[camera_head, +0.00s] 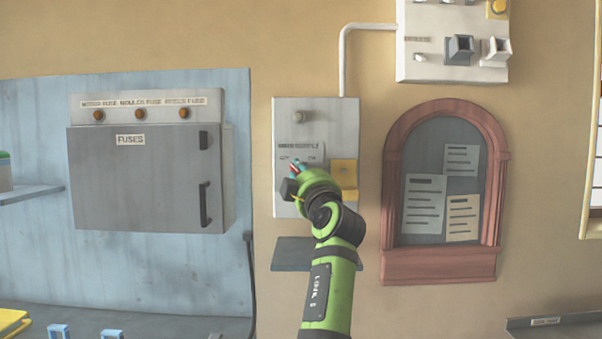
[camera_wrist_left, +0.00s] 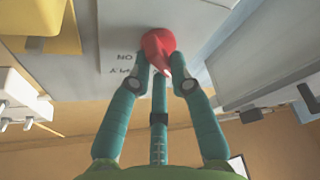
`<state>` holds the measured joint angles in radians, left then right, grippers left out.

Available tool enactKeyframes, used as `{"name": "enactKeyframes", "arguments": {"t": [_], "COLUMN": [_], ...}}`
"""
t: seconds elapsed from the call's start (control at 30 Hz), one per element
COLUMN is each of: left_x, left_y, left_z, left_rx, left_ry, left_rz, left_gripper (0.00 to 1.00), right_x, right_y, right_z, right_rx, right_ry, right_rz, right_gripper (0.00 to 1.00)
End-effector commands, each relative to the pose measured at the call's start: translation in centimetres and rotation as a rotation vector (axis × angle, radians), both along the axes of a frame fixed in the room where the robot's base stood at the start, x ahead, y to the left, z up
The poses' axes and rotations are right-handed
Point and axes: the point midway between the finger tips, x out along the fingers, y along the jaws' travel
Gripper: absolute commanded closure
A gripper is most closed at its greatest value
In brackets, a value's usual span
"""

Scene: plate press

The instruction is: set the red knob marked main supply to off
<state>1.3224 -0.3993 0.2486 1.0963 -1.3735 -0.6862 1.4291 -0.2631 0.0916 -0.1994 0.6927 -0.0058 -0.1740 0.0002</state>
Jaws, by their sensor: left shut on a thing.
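The red knob (camera_head: 293,165) is on the front of a light grey supply box (camera_head: 328,115), mostly hidden by my gripper in the head view. In the left wrist view the red knob (camera_wrist_left: 157,44) sits between my fingertips, beside an upside-down ON label (camera_wrist_left: 125,57). My left gripper (camera_head: 296,170) has teal fingers and a green arm coming up from below. In the left wrist view the left gripper (camera_wrist_left: 161,78) is shut on the knob, with fingertips on both sides. I cannot tell which mark the knob points to. My right gripper is out of view.
A yellow block (camera_head: 343,172) is on the box right of the knob. A grey fuse cabinet (camera_head: 135,185) hangs left. A framed notice board (camera_head: 445,112) hangs right, and a switch panel (camera_head: 415,65) is above. A small dark shelf (camera_head: 290,255) is below the box.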

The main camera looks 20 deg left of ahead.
Motion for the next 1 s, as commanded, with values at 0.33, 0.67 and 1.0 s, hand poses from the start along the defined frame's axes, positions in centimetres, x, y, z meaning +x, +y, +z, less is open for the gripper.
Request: {"name": "enactKeyframes", "arguments": {"t": [0.33,0.67,1.0], "left_x": [0.0,0.0,-1.1], "left_y": [0.0,0.0,-0.6], "left_z": [0.1,0.1,-0.4], "left_rx": [-0.011,-0.010,-0.008], "left_ry": [-0.006,-0.005,-0.006], "left_rz": [-0.001,-0.001,0.002], "left_gripper": [1.00,0.55,0.55], "right_x": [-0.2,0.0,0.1], "right_y": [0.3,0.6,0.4], "right_z": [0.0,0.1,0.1], "right_rx": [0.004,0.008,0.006], "right_ry": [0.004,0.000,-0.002], "right_rz": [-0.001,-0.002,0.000], "right_gripper": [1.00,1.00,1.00]}}
